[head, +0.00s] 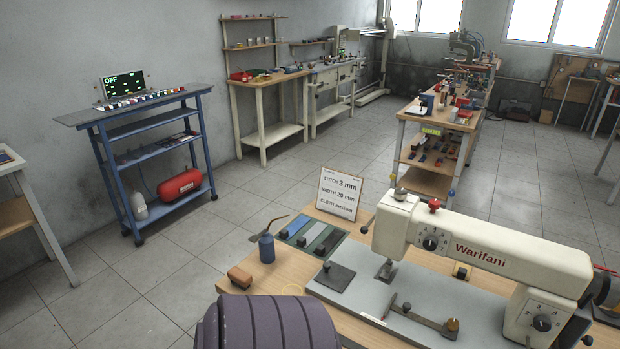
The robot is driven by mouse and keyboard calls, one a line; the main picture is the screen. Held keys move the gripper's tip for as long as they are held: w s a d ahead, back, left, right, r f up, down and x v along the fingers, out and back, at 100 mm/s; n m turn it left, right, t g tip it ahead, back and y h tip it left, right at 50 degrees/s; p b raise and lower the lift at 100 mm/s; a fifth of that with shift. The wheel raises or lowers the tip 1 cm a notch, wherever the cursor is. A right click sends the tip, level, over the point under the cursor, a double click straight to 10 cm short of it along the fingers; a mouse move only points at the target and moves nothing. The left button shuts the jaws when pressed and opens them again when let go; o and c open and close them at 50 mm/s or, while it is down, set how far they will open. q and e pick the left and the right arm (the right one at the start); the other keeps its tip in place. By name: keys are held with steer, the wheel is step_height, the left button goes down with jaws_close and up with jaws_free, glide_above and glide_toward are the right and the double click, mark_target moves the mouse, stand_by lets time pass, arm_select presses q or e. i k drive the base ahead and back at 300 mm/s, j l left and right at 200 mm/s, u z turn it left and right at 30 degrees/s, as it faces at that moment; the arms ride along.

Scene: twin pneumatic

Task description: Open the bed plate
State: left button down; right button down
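A sewing machine (490,245) marked "Warifani" stands on the wooden table at the lower right. Its grey bed (430,296) lies under the arm. A dark square plate (328,282) with a small knob on top sits at the left end of the bed, left of the presser foot (386,270). It looks flat and level; I take it to be the bed plate, and it looks closed. Nothing touches it. Neither of my grippers shows in the head view.
A blue bottle (266,248), a brown block (240,277) and a tray of coloured strips (309,236) lie left of the machine. A card (339,195) stands behind. A dark ribbed shape (266,325), unclear what, covers the near table edge. A blue cart (160,150) stands left.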

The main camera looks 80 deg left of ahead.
mark_target(336, 276)
steer(key=u, duration=2.15)
steer(key=i+l, duration=0.1)
